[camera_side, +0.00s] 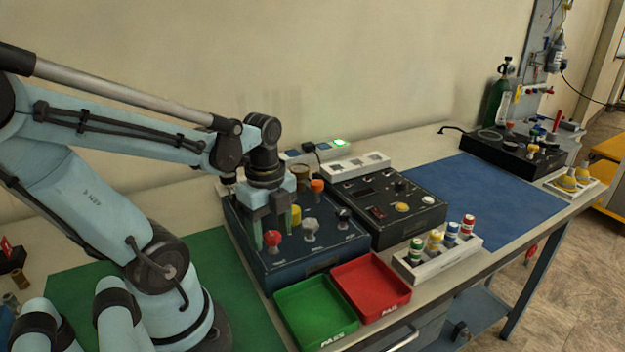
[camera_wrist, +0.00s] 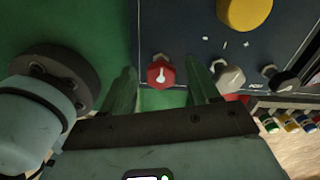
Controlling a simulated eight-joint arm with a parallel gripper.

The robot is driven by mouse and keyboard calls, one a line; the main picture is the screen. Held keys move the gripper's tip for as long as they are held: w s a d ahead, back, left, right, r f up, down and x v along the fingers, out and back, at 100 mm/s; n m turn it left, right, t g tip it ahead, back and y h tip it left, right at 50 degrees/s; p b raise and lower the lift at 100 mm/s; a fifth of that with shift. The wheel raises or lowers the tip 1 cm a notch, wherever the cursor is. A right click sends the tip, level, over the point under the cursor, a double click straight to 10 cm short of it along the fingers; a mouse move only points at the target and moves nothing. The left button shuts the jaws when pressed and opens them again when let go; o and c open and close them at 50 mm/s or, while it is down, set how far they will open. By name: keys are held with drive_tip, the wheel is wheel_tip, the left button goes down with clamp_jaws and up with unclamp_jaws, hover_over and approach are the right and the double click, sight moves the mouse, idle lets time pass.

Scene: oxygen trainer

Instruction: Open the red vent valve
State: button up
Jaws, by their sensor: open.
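The red vent valve (camera_side: 273,239) is a red knob with a white pointer mark, on the front left of a dark blue panel box (camera_side: 325,258). In the wrist view the red knob (camera_wrist: 160,74) shows between my two greenish fingers, near their tips. My gripper (camera_side: 268,232) points down over the knob with its jaws open. The wrist view also shows my gripper (camera_wrist: 160,82) with a gap on each side of the knob. I cannot tell how far down the fingers reach beside it.
A grey knob (camera_side: 310,228), a black knob (camera_side: 343,214), a yellow knob (camera_side: 295,214) and an orange knob (camera_side: 317,186) stand close on the same panel. A green tray (camera_side: 316,310) and a red tray (camera_side: 370,287) lie in front. The blue mat (camera_side: 490,200) has free room.

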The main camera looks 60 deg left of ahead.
drive_tip(key=c, duration=1)
drive_tip(key=shift+c, duration=0.2)
drive_tip(key=shift+n, duration=0.4)
drive_tip(key=n, duration=0.4)
drive_tip(key=shift+s+n, duration=0.1)
drive_tip(key=shift+n, duration=0.3)
drive_tip(key=n, duration=0.6)
drive_tip(key=shift+d, duration=0.15)
drive_tip(key=n, duration=0.6)
drive_tip(key=shift+d+n, duration=0.1)
drive_tip(key=shift+n, duration=0.3)
drive_tip(key=n, duration=0.5)
drive_tip(key=shift+d, duration=0.1)
drive_tip(key=shift+n, duration=0.4)
